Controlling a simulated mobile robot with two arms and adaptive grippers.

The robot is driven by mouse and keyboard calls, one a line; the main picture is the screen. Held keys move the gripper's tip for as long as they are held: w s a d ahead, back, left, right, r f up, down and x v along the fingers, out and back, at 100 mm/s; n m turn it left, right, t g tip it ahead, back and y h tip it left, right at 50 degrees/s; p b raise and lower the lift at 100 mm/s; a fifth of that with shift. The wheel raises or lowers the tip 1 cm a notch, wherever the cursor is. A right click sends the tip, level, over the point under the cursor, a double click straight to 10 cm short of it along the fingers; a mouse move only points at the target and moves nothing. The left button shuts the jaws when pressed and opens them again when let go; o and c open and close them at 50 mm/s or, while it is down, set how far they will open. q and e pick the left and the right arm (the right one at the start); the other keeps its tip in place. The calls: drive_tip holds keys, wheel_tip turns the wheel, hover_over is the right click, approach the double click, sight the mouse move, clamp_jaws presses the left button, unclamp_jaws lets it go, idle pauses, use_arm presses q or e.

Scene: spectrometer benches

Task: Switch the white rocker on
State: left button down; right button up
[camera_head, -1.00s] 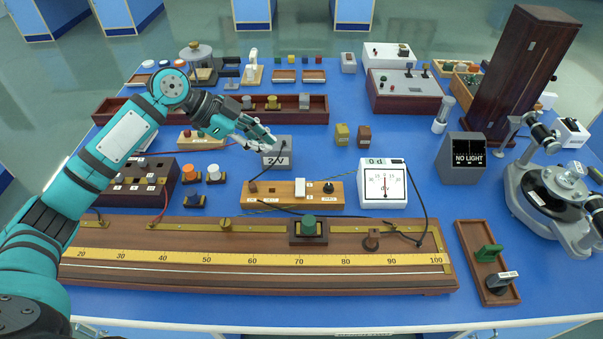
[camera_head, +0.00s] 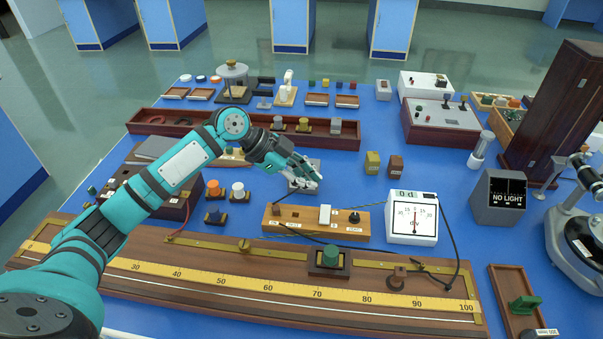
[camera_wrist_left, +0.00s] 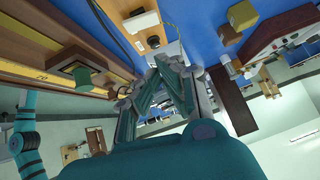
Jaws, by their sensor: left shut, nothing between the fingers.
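The white rocker (camera_head: 325,215) stands upright on a light wooden board (camera_head: 290,215) with a black knob (camera_head: 354,217) to its right. My left gripper (camera_head: 317,183) is shut and empty. Its fingertips are behind and above the rocker, in front of the grey 2V box (camera_head: 300,188), which they partly hide. A gap shows between fingertips and rocker. In the left wrist view, the closed fingers (camera_wrist_left: 165,68) point toward the board (camera_wrist_left: 125,12); I cannot make out the rocker's tilt there. My right gripper is not in view.
A white meter (camera_head: 412,219) stands right of the board, with a black cable beside it. The long metre bridge (camera_head: 240,268) lies in front. Small posts with orange (camera_head: 212,187) and white (camera_head: 238,189) tops stand left.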

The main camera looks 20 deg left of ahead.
sight(323, 208)
use_arm(q)
drive_tip(key=p+x, duration=0.1)
drive_tip(key=x, duration=0.4)
drive_tip(key=shift+d+f, duration=0.2)
drive_tip(key=shift+d, duration=0.1)
drive_tip(key=f, duration=0.4)
drive_tip(key=shift+w+a+p, duration=0.25)
drive_tip(key=shift+w+p, duration=0.05)
drive_tip(key=shift+w+f+g+b, duration=0.2)
drive_tip(key=shift+f+g+b, duration=0.15)
drive_tip(key=shift+b, duration=0.25)
drive_tip(key=shift+w+f, duration=0.1)
drive_tip(key=shift+f, duration=0.05)
drive_tip(key=shift+s+p, duration=0.3)
drive_tip(key=shift+s, duration=0.05)
drive_tip(key=shift+s+d+r+p, duration=0.25)
drive_tip(key=shift+s+p, duration=0.1)
drive_tip(key=shift+s, duration=0.15)
